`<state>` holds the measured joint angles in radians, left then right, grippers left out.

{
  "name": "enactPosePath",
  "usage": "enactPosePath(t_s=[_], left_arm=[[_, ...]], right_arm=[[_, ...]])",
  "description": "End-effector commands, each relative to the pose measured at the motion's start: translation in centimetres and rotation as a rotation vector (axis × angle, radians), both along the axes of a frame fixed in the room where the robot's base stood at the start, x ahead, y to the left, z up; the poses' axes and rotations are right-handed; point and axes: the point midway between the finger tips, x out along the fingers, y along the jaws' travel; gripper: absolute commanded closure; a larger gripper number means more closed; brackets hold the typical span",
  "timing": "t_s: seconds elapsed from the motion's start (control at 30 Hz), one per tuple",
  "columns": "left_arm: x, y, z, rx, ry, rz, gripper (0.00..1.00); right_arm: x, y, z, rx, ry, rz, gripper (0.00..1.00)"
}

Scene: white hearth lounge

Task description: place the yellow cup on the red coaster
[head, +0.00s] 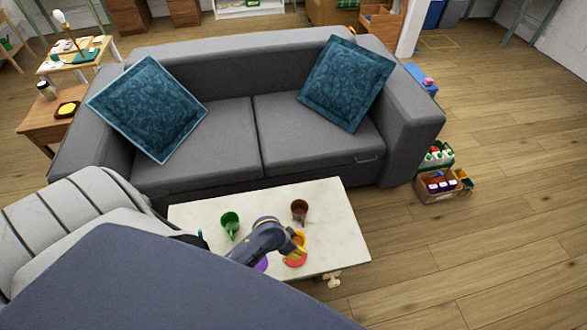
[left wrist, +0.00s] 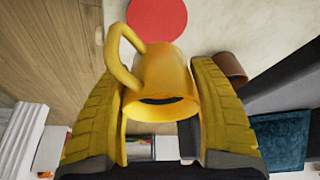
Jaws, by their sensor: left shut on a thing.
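The yellow cup (head: 301,238) is at the right part of the white table, in my left gripper (head: 293,248). In the left wrist view the cup (left wrist: 165,78) sits between the two yellow finger pads of the gripper (left wrist: 160,105), with its handle toward the upper left. The red coaster (head: 295,262) lies on the table near the front edge, just below the cup in the head view. In the left wrist view the red coaster (left wrist: 157,17) shows beyond the cup, partly covered by it. I cannot tell the height of the cup. My right gripper is not in view.
On the white table (head: 335,215) stand a green cup (head: 230,220) and a brown cup (head: 300,208). A grey sofa (head: 240,120) stands behind the table. The table's right end is clear.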

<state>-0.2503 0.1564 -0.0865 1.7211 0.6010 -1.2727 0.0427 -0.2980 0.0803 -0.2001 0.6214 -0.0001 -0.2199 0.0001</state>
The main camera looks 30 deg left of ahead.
Motion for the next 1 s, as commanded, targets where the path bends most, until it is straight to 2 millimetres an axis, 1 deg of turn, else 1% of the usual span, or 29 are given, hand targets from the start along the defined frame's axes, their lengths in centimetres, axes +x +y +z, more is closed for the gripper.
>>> enactPosePath(t_s=[0.03,0.1,0.23,0.47,0.7,0.77,1.0], left_arm=[[0.0,0.0,-1.0,-0.001,0.002,0.001,0.74],[0.1,-0.1,-2.1,-0.002,0.001,0.002,0.74],[0.0,0.0,-3.6,-0.002,0.001,0.001,0.74],[0.1,0.0,-4.6,-0.002,0.0,0.001,0.74],[0.1,0.0,-7.1,-0.001,0.0,0.002,0.74],[0.0,0.0,-7.5,0.0,0.0,0.001,0.74],[0.1,0.0,-7.9,-0.001,-0.001,0.001,0.74]], right_arm=[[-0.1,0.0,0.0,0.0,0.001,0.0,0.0],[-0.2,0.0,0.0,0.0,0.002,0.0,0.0],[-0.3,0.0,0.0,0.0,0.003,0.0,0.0],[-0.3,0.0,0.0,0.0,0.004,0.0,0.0],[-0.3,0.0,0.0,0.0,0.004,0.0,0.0],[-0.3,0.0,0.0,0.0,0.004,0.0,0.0],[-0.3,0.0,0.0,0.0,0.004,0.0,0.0]])
